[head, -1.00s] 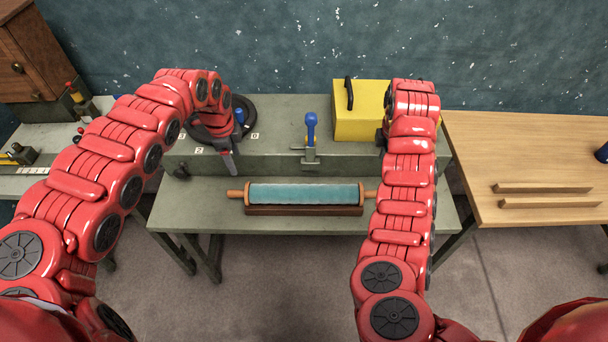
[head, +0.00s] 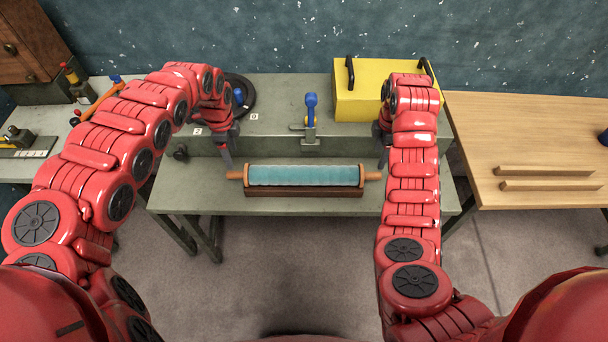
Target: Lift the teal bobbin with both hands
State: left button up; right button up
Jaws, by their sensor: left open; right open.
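The teal bobbin (head: 304,176) is a long roller with wooden end flanges and handles. It lies sideways in a dark brown cradle (head: 303,192) on the front part of the green-grey bench. My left gripper (head: 227,165) is open, pointing down close to the bobbin's left handle. My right gripper (head: 383,160) is open, close to the right handle, and partly hidden behind my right arm. I cannot tell whether either gripper touches a handle. Both handles show beyond the flanges.
A yellow box (head: 360,99) with black handles stands at the back right of the bench. A blue-knobbed lever (head: 311,110) stands behind the bobbin. A dark round wheel (head: 241,94) is at the back left. A wooden table (head: 530,150) with two wooden strips stands to the right.

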aim_at(238, 172)
pick_arm(q)
jog(key=f, duration=1.1)
jog(key=shift+w+d+f, duration=0.1)
jog(key=shift+w, duration=0.1)
pick_arm(e)
notch_tip(238, 172, down, 11)
jog(key=shift+w+f, duration=0.1)
jog(key=shift+w, duration=0.05)
pick_arm(q)
jog(key=shift+s+f, duration=0.1)
jog(key=shift+f, duration=0.25)
pick_arm(e)
jog(key=shift+f, duration=0.3)
pick_arm(q)
grip_shut()
pick_arm(e)
grip_shut()
